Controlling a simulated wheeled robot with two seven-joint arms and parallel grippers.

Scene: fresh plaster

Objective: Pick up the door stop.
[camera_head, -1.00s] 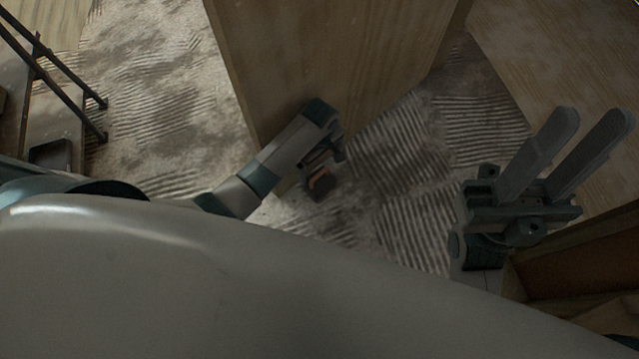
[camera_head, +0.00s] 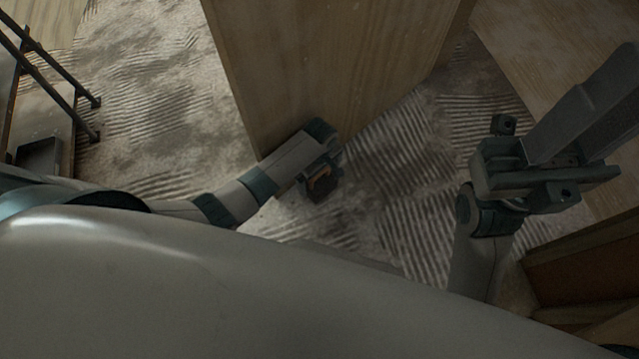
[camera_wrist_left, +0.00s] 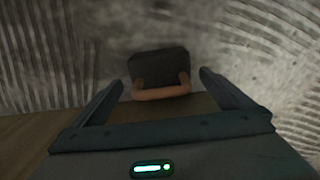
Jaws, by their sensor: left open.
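The door stop (camera_head: 321,188) is a small dark block with an orange-brown handle, on the ridged plaster floor beside the wooden panel. In the left wrist view the dark block (camera_wrist_left: 158,65) lies ahead, its handle (camera_wrist_left: 162,92) nearest me. My left gripper (camera_wrist_left: 160,80) is open, one finger to each side of the handle, with gaps showing on both sides. In the head view my left gripper (camera_head: 322,168) is at the door stop, its fingers mostly hidden by the wrist. My right gripper (camera_head: 598,108) is raised at the right, away from the door stop, its fingers overlapping in view.
A large wooden panel (camera_head: 320,60) stands right behind the door stop. A dark metal rail frame (camera_head: 60,75) is at the far left. A wooden box-like edge (camera_head: 585,265) is at the lower right. Ridged floor (camera_head: 400,190) is clear right of the door stop.

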